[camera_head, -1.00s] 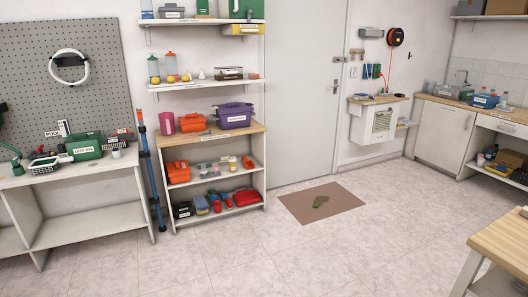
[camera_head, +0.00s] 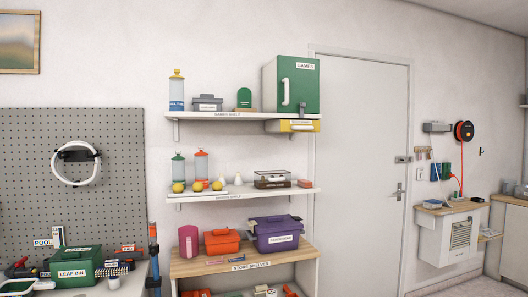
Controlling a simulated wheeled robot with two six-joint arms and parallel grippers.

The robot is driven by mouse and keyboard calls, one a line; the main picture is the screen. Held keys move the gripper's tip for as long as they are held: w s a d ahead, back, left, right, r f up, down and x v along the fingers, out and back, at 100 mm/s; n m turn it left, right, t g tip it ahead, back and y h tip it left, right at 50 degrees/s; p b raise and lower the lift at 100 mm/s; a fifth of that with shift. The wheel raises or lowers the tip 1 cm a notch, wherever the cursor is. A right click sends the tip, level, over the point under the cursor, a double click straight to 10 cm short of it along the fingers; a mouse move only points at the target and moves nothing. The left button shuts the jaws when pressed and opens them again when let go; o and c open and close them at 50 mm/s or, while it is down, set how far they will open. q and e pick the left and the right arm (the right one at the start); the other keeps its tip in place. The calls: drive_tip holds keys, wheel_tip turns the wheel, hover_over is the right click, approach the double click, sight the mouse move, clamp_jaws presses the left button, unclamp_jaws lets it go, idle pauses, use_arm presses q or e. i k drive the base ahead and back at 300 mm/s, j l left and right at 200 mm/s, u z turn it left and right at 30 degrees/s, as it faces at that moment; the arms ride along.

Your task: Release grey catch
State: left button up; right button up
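A small grey part that looks like a catch (camera_head: 302,110) sits at the lower front edge of the green box labelled GAMES (camera_head: 284,86), just above a yellow drawer (camera_head: 300,126). Whether it is fastened is too small to tell. The green box has a pale upright handle (camera_head: 285,92) and its front looks closed. It stands at the right end of the top wall shelf (camera_head: 215,115). Neither of my grippers shows in this view.
The middle shelf (camera_head: 225,196) holds bottles, yellow balls and a small case (camera_head: 272,180). Below, a wooden-topped unit (camera_head: 190,267) carries a purple box (camera_head: 276,233) and an orange box (camera_head: 222,241). A workbench with a green LEAF BIN (camera_head: 75,268) is at left. A closed door (camera_head: 360,150) is at right.

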sight(302, 104)
drive_tip(key=i+j+z, duration=0.2)
drive_tip(key=i, duration=0.2)
drive_tip(key=i+j+z, duration=0.25)
drive_tip(key=i+j, duration=0.1)
